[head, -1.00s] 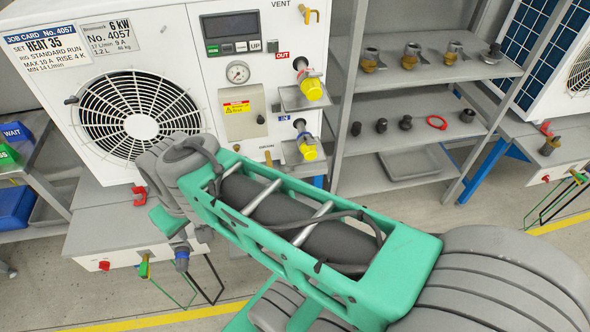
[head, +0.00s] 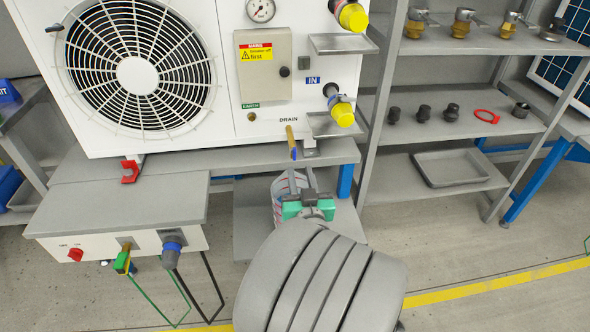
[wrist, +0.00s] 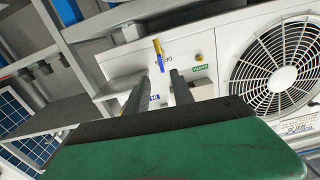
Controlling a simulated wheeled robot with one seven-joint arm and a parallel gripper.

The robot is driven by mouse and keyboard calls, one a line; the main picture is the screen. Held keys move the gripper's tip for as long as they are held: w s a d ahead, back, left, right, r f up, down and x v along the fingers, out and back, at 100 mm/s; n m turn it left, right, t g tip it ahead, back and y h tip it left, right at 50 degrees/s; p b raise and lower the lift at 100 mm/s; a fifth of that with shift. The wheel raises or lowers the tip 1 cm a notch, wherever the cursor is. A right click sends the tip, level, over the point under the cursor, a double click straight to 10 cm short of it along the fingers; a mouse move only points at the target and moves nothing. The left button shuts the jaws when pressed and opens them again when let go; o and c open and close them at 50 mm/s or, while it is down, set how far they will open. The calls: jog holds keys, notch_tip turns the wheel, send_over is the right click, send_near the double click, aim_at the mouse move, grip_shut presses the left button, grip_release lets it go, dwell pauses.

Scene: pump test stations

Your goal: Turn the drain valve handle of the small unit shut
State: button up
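The white unit (head: 225,20) with the round fan grille stands on a grey bench. Its drain valve handle (head: 291,142) is below the DRAIN label at the unit's lower right; it is brass-coloured with a blue end pointing down. My gripper (head: 301,172) is below the handle in the head view, its two dark fingers pointing up toward it. In the wrist view the handle (wrist: 158,55) lies beyond the fingertips, in line with the gap. The fingers of my gripper (wrist: 160,82) are apart and nothing is between them. The fingers do not appear to touch the handle.
A drip tray (head: 332,125) sticks out right of the handle, under a yellow-capped port (head: 342,112). A bucket (head: 277,208) stands on the lower shelf behind my gripper. A grey shelf rack (head: 462,135) is to the right. A box with a red knob (head: 76,255) is at lower left.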

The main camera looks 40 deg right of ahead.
aim_at(295, 154)
jog(key=p+x, duration=0.2)
jog(key=x, duration=0.5)
jog(key=shift+w, duration=0.25)
jog(key=shift+c, duration=0.2)
grip_shut()
